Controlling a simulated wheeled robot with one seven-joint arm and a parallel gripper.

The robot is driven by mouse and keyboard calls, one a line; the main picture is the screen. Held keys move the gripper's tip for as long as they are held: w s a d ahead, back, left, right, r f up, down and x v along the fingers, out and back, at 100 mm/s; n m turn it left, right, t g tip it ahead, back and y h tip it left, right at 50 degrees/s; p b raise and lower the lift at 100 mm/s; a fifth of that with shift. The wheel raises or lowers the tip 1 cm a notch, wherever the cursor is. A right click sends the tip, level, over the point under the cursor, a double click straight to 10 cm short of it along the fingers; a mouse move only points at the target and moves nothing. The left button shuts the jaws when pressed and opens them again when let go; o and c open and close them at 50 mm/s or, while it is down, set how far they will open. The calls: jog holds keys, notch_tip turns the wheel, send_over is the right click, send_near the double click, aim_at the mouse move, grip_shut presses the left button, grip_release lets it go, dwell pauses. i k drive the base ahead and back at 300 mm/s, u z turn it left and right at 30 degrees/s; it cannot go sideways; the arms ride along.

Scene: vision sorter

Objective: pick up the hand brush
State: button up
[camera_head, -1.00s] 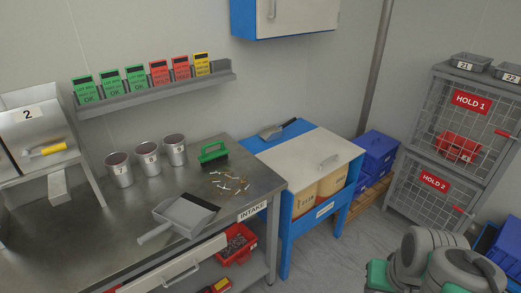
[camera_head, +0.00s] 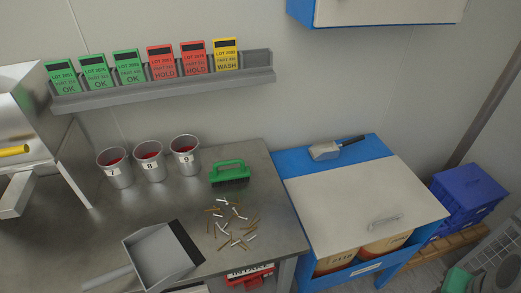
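The hand brush (camera_head: 229,173) has a green looped handle and dark bristles. It stands bristles down on the steel table (camera_head: 75,225), near the table's back right corner. It sits right of the metal cups and just behind a scatter of small screws and pins (camera_head: 231,226). Nothing covers it. My gripper is not in view in the head camera picture.
Several metal cups, one marked 9 (camera_head: 185,155), stand left of the brush. A grey dustpan (camera_head: 162,256) lies in front. A card rack (camera_head: 165,89) hangs on the wall behind. A blue bin cabinet (camera_head: 357,170) with a scoop (camera_head: 335,148) stands to the right.

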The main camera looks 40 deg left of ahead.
aim_at(233, 176)
jog(key=i, duration=0.3)
jog(key=u, duration=3.9)
jog(key=i, duration=0.5)
jog(key=u, duration=0.05)
